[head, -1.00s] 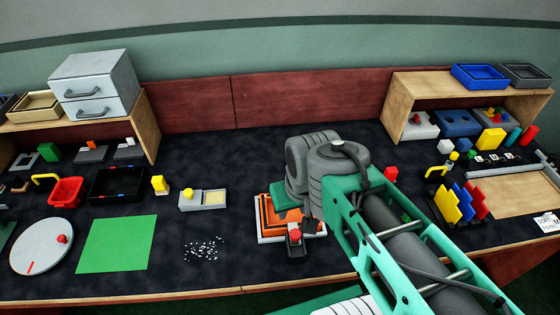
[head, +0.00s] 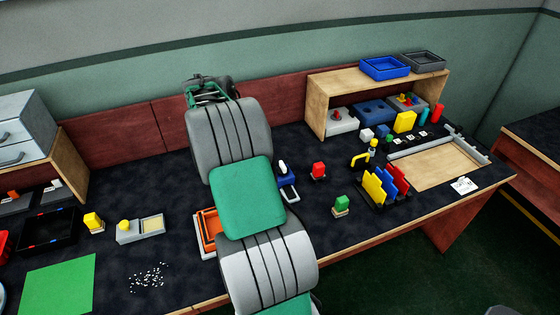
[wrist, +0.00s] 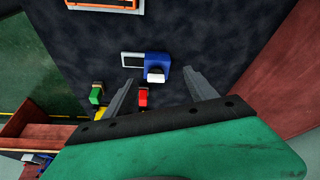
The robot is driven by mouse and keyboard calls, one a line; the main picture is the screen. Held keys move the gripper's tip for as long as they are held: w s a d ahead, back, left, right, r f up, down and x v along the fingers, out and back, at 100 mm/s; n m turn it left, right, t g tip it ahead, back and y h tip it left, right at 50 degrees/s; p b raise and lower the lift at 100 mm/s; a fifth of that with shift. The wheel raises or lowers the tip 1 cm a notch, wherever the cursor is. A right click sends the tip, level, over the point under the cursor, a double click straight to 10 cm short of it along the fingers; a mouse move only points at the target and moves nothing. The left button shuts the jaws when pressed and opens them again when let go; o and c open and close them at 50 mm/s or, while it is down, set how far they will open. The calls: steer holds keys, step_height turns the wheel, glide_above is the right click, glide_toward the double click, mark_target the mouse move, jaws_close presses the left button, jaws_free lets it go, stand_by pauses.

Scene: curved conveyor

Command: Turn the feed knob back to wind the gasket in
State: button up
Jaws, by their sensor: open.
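A small blue unit (head: 287,180) with a white upright piece, which may be the feed knob, stands on the dark bench just right of my arm in the head view. In the wrist view the blue unit (wrist: 162,66) has the white piece (wrist: 156,75) on its near side and a dark, pale-edged slot plate (wrist: 132,59) to its left. I cannot make out a gasket. My gripper (wrist: 160,77) is open and empty. Its fingers point towards the blue unit, one on each side of it in the picture, with no visible contact. The head view does not show the fingertips clearly.
A red block (head: 318,170) and a green block (head: 341,204) stand right of the blue unit. An orange tray (head: 208,228) is partly hidden by my arm. Upright coloured plates (head: 383,187) and a wooden shelf (head: 316,110) are farther right.

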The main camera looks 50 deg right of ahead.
mark_target(282, 164)
steer(key=s+d+f+m, duration=0.1)
steer(key=d+f, duration=0.2)
steer(key=s+d+f+m, duration=0.1)
steer(key=s+d+f, duration=0.1)
steer(key=d+f, duration=0.1)
steer(key=s+d+f+m+g+p, duration=0.1)
steer(key=d+f+m, duration=0.1)
steer(key=f, duration=0.3)
steer(key=shift+s+d, duration=0.2)
steer(key=shift+d, duration=0.45)
steer(key=shift+c, duration=0.4)
steer(key=c, duration=1.3)
